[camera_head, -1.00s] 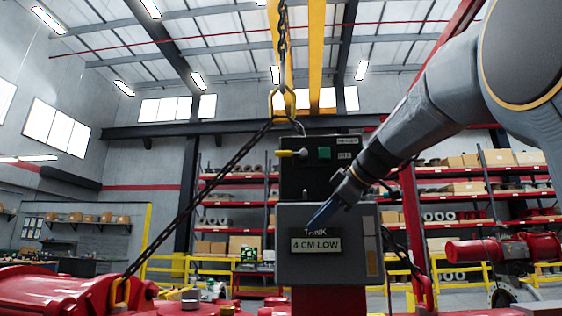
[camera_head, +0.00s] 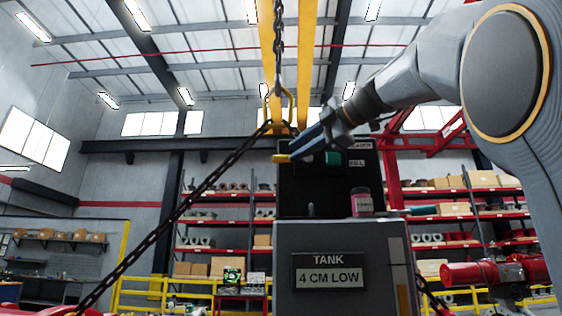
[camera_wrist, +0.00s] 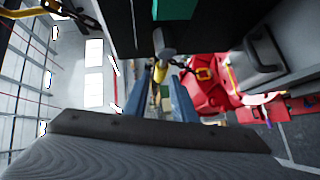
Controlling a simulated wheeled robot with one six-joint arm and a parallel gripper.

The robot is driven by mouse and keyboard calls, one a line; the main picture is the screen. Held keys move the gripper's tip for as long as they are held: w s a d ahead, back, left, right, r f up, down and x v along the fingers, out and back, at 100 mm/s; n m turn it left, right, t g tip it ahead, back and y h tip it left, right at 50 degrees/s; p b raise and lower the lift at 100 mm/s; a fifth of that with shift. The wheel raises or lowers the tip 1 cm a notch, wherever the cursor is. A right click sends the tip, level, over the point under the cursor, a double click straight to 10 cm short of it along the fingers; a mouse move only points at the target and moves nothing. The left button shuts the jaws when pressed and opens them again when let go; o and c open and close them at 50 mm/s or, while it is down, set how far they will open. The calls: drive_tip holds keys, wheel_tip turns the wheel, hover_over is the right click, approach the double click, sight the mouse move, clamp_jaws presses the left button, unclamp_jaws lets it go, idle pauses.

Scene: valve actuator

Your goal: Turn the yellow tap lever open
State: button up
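The yellow tap lever (camera_head: 283,158) sticks out to the left from the front of the dark upper box, beside a green block. In the head view my gripper (camera_head: 297,148) is at the lever, its blue fingers covering the lever's base. In the wrist view the lever (camera_wrist: 160,73) shows its yellow end below a grey round stem, in line with the gap between my two blue fingers (camera_wrist: 161,88). The fingers are apart, so my gripper is open. I cannot tell whether either finger touches the lever.
The dark box (camera_head: 300,190) stands on a grey cabinet with a tank sign (camera_head: 328,272). A chain (camera_head: 190,210) runs down to the left from a yellow hook.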

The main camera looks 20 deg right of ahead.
sight(287, 156)
drive_tip(key=p+x, duration=0.2)
drive_tip(key=x, duration=0.4)
drive_tip(key=shift+w+a+f, duration=0.15)
drive_tip(key=shift+w, duration=0.05)
clamp_jaws()
